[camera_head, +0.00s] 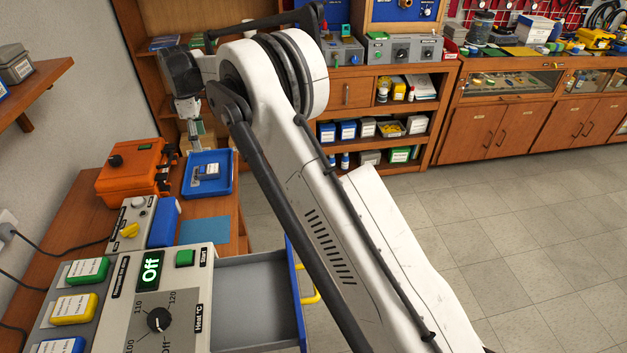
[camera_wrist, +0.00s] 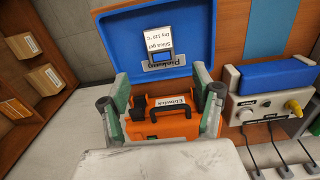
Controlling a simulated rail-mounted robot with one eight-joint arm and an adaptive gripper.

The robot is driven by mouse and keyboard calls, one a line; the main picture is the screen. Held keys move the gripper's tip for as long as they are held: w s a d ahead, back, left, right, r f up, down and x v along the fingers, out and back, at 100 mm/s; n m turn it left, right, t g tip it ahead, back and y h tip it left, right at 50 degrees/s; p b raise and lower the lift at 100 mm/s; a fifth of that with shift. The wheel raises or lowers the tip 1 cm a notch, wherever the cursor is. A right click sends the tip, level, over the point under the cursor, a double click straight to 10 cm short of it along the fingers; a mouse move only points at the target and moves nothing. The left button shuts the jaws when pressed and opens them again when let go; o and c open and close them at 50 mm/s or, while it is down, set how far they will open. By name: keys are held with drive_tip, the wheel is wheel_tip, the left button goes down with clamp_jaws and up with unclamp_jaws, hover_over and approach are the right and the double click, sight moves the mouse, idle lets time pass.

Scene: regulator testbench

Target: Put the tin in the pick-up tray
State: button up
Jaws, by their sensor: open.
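A blue tray (camera_head: 222,190) lies on the wooden bench, and it fills the top of the wrist view (camera_wrist: 114,45) with an upside-down label on its rim. A small grey tin (camera_head: 207,171) lies inside the tray. My gripper (camera_head: 194,128) is above the bench near the tray's far side. In the wrist view my gripper (camera_wrist: 161,82) has its green-padded fingers spread apart, with nothing held between them. The tin is beyond the fingertips, apart from them.
An orange case (camera_head: 136,170) stands left of the tray. A control box (camera_head: 133,222) with a blue block (camera_head: 163,222) sits nearer. A heater unit (camera_head: 168,270) reads Off; its drawer (camera_head: 262,290) is open. Green, yellow (camera_head: 74,308) and blue tins sit left of it.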

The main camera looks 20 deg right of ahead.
drive_tip(key=s+d+r+m+t, duration=0.1)
drive_tip(key=s+d+r+m, duration=0.2)
drive_tip(key=s+d+r, duration=0.5)
drive_tip(key=s+d+r+m+t, duration=0.2)
drive_tip(key=s+d+r+m, duration=0.15)
drive_tip(key=s+r, duration=0.45)
drive_tip(key=s+d+r+m, duration=0.1)
drive_tip(key=s+d+r, duration=0.1)
drive_tip(key=s, duration=0.2)
drive_tip(key=s+d+r+m+t, duration=0.1)
drive_tip(key=s+d+r, duration=0.15)
drive_tip(key=s, duration=0.25)
drive_tip(key=s+d+r+m, duration=0.1)
drive_tip(key=s+d, duration=0.2)
drive_tip(key=s, duration=0.1)
drive_tip(key=s+d+f+m+t, duration=0.1)
drive_tip(key=s+f+m, duration=0.1)
drive_tip(key=s, duration=0.4)
drive_tip(key=s+d+f+m+t, duration=0.1)
drive_tip(key=s+d+f+m, duration=0.1)
drive_tip(key=s, duration=0.5)
drive_tip(key=s+d+f+m+t, duration=0.1)
drive_tip(key=s+d+f+m, duration=0.1)
drive_tip(key=s+f, duration=0.2)
drive_tip(key=s, duration=0.3)
drive_tip(key=shift+s+d, duration=0.15)
drive_tip(key=shift+d, duration=0.05)
drive_tip(key=shift+f, duration=0.15)
